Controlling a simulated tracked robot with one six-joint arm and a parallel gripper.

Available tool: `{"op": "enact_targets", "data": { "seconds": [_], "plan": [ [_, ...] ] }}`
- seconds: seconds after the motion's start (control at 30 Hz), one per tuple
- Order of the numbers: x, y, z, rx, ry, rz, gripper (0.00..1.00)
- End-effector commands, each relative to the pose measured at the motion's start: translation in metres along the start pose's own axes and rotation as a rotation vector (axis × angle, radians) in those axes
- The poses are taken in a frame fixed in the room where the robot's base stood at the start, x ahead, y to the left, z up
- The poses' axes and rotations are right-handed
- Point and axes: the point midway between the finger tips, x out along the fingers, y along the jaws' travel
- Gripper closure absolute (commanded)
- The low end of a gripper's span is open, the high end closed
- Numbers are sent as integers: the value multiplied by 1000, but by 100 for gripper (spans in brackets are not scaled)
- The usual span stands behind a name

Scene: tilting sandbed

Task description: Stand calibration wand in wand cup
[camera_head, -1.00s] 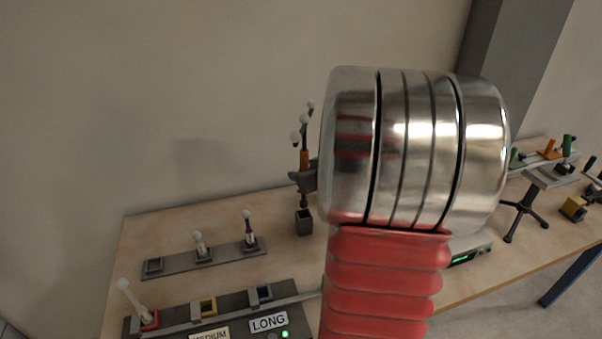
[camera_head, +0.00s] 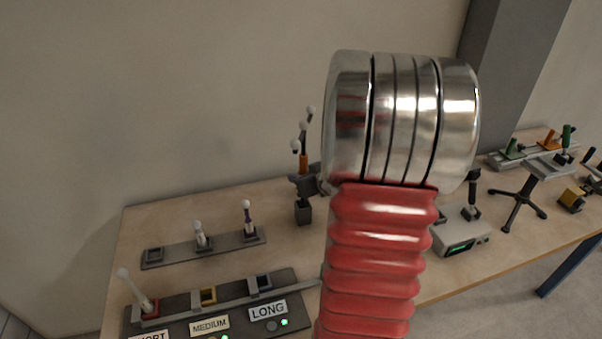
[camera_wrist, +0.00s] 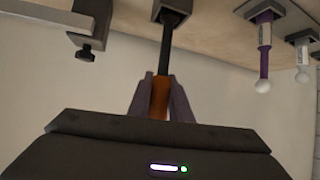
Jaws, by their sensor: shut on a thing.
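The calibration wand has an orange grip (camera_head: 303,162), a dark shaft and white balls at its top, and stands nearly upright in the head view. My gripper (camera_head: 305,184) is shut around it below the balls. In the wrist view my gripper (camera_wrist: 162,100) has its two fingers on either side of the orange part of the wand (camera_wrist: 160,92). The wand cup (camera_head: 303,212) is a small dark square holder directly below the gripper. In the wrist view the shaft's end meets the cup (camera_wrist: 170,10); how deep it sits inside is hidden.
A rack (camera_head: 180,253) with two smaller wands stands left of the cup. A labelled holder block (camera_head: 230,309) lies in front. A grey box with a green display (camera_head: 460,236) and a tripod (camera_head: 519,203) are at the right. My arm hides the table's middle.

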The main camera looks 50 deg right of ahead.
Motion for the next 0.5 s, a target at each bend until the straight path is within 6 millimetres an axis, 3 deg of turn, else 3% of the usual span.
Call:
{"op": "enact_targets", "data": {
  "seconds": [0.5],
  "plan": [
    [13,0,22,0,-1,1,100]
  ]
}}
